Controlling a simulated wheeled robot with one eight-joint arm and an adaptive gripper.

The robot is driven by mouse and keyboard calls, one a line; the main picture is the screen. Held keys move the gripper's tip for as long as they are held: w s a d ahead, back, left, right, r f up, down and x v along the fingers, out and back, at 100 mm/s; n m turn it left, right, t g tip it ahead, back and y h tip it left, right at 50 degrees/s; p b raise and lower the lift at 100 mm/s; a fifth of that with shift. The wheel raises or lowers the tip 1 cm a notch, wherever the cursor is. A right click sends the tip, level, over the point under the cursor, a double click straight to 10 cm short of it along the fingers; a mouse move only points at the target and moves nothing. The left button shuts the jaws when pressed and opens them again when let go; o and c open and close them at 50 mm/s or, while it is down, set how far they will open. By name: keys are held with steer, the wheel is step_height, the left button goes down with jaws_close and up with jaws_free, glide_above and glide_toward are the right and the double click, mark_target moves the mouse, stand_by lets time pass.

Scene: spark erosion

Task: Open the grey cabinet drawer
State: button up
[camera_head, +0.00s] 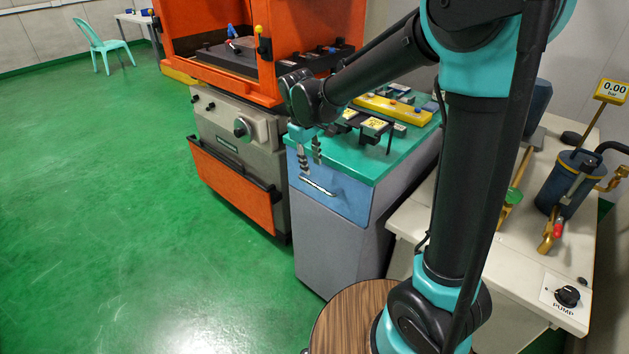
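The grey cabinet (330,245) stands in the middle of the head view, with a green top. Its drawer has a blue front (347,200) near the top, and this looks flush with the cabinet body. A thin pale bar handle (318,187) runs across the drawer front. My gripper (310,168) points down in front of the upper part of the drawer front, with its fingertips just above the handle. The two dark fingers are apart and nothing shows between them. I cannot tell whether a finger touches the drawer front.
Dark fixtures and a yellow tray (392,108) stand on the cabinet top. An orange and grey machine (232,120) stands close on the left. A pale bench (520,230) with a blue pump vessel (567,185) is on the right. The green floor (110,230) at left is clear.

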mark_target(315, 186)
steer(key=f, duration=0.5)
steer(key=w+d+f, duration=0.1)
steer(key=f, duration=0.2)
steer(key=shift+w+f, duration=0.1)
steer(key=shift+f, duration=0.05)
steer(key=shift+c, duration=0.3)
jaws_close()
